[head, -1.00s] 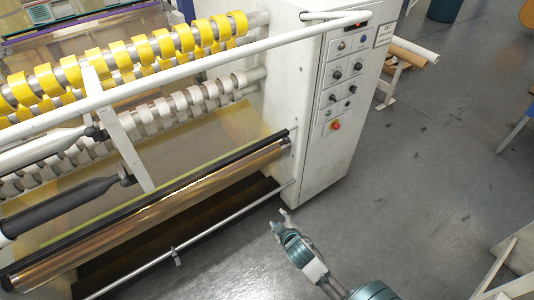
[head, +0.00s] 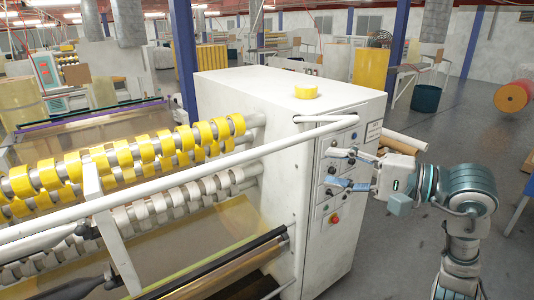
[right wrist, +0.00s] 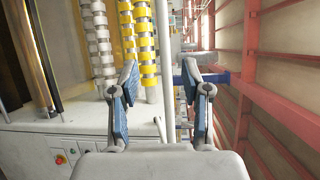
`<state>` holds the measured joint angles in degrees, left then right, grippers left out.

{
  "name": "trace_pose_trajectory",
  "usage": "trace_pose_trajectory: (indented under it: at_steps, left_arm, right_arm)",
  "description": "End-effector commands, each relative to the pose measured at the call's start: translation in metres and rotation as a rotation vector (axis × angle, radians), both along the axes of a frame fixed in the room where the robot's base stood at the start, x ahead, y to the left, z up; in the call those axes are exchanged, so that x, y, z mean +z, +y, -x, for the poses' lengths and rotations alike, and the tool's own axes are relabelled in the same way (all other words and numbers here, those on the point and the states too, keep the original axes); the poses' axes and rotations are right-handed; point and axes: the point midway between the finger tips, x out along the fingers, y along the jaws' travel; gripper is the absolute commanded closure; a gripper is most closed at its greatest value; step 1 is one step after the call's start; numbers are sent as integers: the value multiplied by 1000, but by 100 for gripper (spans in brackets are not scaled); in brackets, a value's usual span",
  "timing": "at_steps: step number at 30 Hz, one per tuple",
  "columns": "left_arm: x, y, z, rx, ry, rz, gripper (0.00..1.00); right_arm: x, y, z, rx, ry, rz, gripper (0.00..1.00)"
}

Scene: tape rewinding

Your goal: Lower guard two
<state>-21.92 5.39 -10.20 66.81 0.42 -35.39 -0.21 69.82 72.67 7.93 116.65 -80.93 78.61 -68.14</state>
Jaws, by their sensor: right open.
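A white tubular guard bar (head: 190,165) runs across the front of the tape machine, from the lower left up to the cabinet's top front corner. I cannot tell from a label whether it is guard two. A flat white bracket (head: 112,225) hangs from it over the rolls. My right gripper (head: 336,168) is open and empty, in front of the control panel, below the bar's bent end. In the right wrist view, the open fingers (right wrist: 159,82) stand apart, and the white bar (right wrist: 163,60) shows beyond, between them. The left gripper does not show.
The white cabinet (head: 270,100) carries knobs and a red button (head: 334,218); a yellow tape roll (head: 305,91) lies on top. Yellow tape rolls (head: 125,155) and white cores (head: 160,205) line the shafts behind the bar. Open floor (head: 450,135) lies right.

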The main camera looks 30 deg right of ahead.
Motion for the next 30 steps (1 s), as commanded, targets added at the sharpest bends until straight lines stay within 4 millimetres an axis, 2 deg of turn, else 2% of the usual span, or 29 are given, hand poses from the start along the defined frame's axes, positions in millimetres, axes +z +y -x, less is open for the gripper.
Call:
trace_pose_trajectory:
  at_steps: [4,8,14,21,27,30]
  left_arm:
    - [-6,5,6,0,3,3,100]
    - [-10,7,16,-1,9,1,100]
    - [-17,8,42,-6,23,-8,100]
    - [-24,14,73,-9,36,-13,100]
    - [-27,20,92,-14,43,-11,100]
    - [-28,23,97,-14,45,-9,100]
  right_arm:
    - [4,-2,2,-52,-6,51,52]
    - [3,7,-14,-47,-5,51,52]
    - [-2,18,-56,-44,-4,40,52]
    - [-8,40,-105,-43,-2,35,52]
    - [-10,62,-134,-44,-5,40,52]
    - [-10,71,-142,-45,-7,44,52]
